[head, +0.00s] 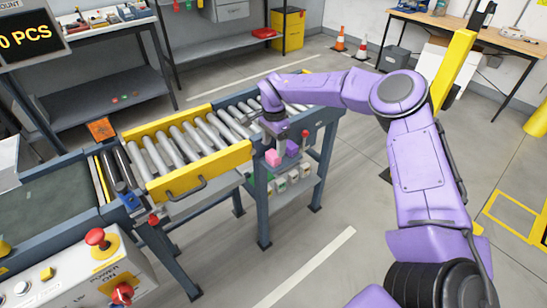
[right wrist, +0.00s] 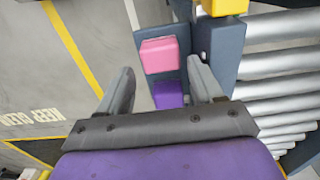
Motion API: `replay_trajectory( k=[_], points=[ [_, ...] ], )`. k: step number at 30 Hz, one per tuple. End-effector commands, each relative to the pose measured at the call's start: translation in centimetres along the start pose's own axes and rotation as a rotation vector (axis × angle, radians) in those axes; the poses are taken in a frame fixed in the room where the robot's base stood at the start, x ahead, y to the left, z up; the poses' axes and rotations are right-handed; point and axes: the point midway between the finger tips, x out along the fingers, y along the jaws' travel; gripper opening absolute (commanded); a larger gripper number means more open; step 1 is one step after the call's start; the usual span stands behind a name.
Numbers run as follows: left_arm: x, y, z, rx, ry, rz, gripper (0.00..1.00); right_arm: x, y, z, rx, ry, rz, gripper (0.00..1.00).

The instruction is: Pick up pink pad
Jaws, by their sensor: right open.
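The pink pad (head: 273,157) is a small block at the near side of the roller conveyor, beside a purple pad (head: 292,149). In the right wrist view the pink pad (right wrist: 159,55) lies on a dark blue-grey surface, with the purple pad (right wrist: 168,93) just below it in the picture. My right gripper (head: 276,136) is over the conveyor's near edge, close to the pads. In the right wrist view its two fingers (right wrist: 161,68) are apart with nothing held, and the pink pad shows between and beyond their tips. My left gripper is not in view.
The roller conveyor (head: 188,183) has a yellow side guard with a handle. A red-knobbed lever (head: 305,134) stands right of the pads. A control panel (head: 75,275) with red buttons is at the lower left.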

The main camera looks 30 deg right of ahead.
Motion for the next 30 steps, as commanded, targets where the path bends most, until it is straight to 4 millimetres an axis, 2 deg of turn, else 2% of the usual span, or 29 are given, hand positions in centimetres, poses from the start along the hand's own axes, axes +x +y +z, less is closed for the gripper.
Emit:
replay_trajectory(
  k=[9,17,18,21,30],
  points=[
    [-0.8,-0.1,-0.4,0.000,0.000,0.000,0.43,4.9,-0.2,0.5,0.001,0.001,0.002,0.66],
    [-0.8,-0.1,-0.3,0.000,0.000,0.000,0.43,5.6,-0.3,0.5,0.001,0.001,-0.001,0.66],
    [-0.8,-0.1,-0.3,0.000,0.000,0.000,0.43,5.5,-0.3,0.5,0.001,0.001,-0.001,0.59],
    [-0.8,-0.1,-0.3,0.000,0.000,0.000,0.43,5.5,-0.3,0.5,0.001,0.001,-0.001,0.28],
    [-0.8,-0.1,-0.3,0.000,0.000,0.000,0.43,5.4,-0.3,0.5,0.002,0.001,-0.001,0.28]
  ],
)
